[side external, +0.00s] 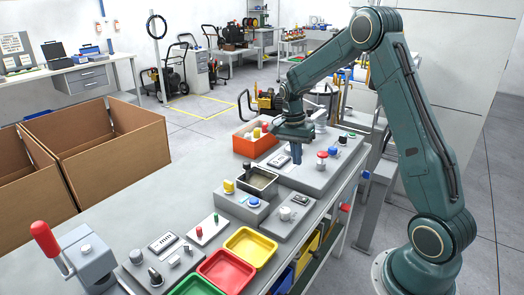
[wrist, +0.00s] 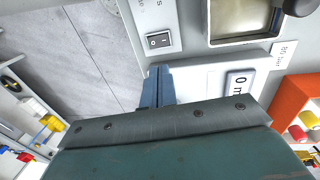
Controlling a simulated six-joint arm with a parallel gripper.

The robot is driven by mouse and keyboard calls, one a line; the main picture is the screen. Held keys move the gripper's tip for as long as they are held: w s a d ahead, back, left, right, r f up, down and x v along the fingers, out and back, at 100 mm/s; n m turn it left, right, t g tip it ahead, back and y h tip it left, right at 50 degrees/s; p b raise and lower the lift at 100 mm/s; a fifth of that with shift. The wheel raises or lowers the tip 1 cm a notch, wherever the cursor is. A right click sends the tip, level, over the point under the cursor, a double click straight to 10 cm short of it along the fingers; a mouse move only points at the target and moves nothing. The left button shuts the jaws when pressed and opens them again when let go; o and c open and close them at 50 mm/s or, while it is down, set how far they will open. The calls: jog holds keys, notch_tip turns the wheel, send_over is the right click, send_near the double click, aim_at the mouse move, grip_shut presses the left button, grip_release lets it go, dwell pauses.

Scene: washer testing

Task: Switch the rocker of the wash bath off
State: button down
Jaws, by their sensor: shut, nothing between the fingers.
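The wash bath (side external: 262,183) is a grey unit with a dark-rimmed basin of beige liquid, near the bench middle in the side view. In the wrist view, part of its basin (wrist: 240,20) shows at the top. A black rocker (wrist: 158,40) with white marks sits on a light plate left of the basin; which side is pressed I cannot tell. I cannot make the rocker out in the side view. My gripper (side external: 297,158) is shut and empty, pointing down over the grey panel behind the bath. Its blue fingers (wrist: 157,85) appear below the rocker in the wrist view, apart from it.
An orange bin (side external: 255,140) with coloured parts stands behind the bath. The grey panel (side external: 315,175) carries red and blue knobs close to my gripper. A black knob (wrist: 298,6) stands beside the basin. Yellow, red and green trays line the front.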

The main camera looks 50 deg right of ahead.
aim_at(305, 198)
jog(key=shift+w+r, duration=0.15)
jog(key=shift+r, duration=0.7)
jog(key=shift+s+d+r, duration=0.15)
jog(key=shift+s+r, duration=0.05)
jog(key=shift+s, duration=0.5)
jog(key=shift+f, duration=0.15)
jog(key=f, duration=0.4)
jog(key=s+f, duration=0.1)
jog(key=f, duration=0.4)
jog(key=s+f, duration=0.1)
jog(key=f, duration=0.3)
jog(key=shift+s+f, duration=0.1)
jog(key=shift+f, duration=0.2)
